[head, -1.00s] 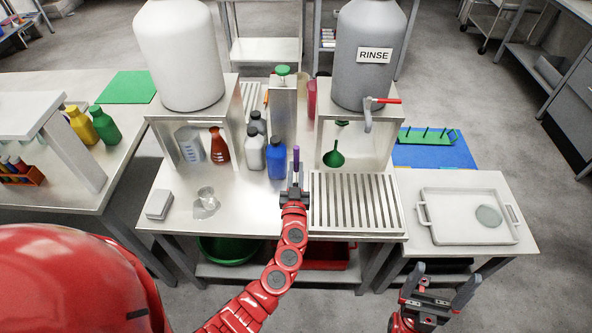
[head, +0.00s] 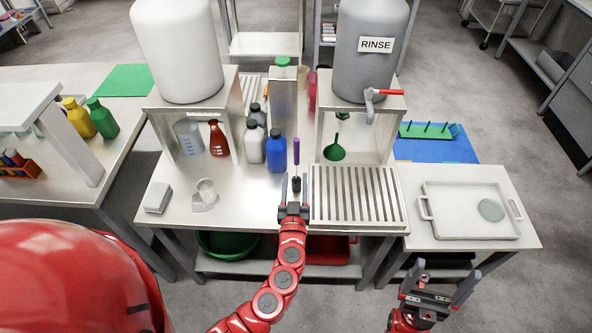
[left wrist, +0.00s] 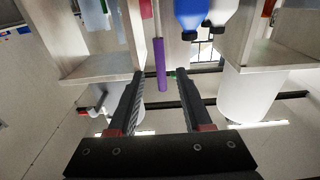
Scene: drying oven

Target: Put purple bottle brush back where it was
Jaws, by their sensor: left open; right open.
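I cannot tell what supports the brush's foot. My right gripper (head: 441,276) is open and empty, low in front of the right side table.
The blue bottle (head: 276,155) and a white bottle (head: 254,145) stand close behind and left of the brush. A slatted drain rack (head: 357,197) lies just right.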

